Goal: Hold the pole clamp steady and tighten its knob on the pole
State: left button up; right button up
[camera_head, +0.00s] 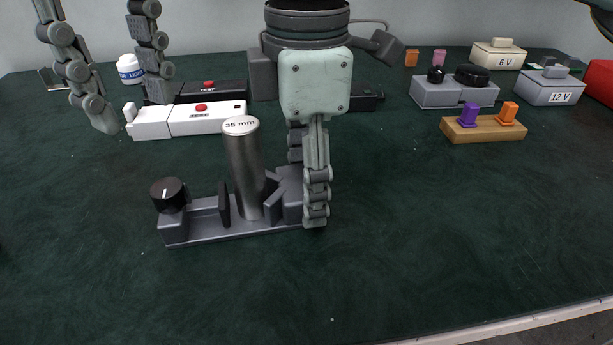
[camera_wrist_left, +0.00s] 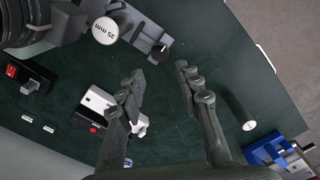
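The pole clamp (camera_head: 205,222) is a grey base with dark jaws on the dark green table, left of centre in the head view. A metal pole (camera_head: 245,170) marked 35 mm stands upright between its jaws; its top also shows in the left wrist view (camera_wrist_left: 104,31). The black knob (camera_head: 169,194) with a white line sits at the clamp's left end. My right gripper (camera_head: 306,190) has its fingers on either side of the clamp's right end, gripping it; the contact behind is partly hidden. My left gripper (camera_head: 135,112) is open and empty, above and behind the clamp.
A white tester (camera_head: 207,118) with a red button and a black one (camera_head: 215,90) lie behind the clamp. A white bottle (camera_head: 129,69) is at the back left. A wooden block (camera_head: 483,133) and several housings stand back right. The front table is clear.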

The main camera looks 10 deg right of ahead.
aim_at(166, 187)
pick_arm(q)
jog(key=shift+o, duration=0.3)
jog(key=o, duration=0.3)
notch_tip(166, 187, down, 10)
jog(key=n, duration=3.4)
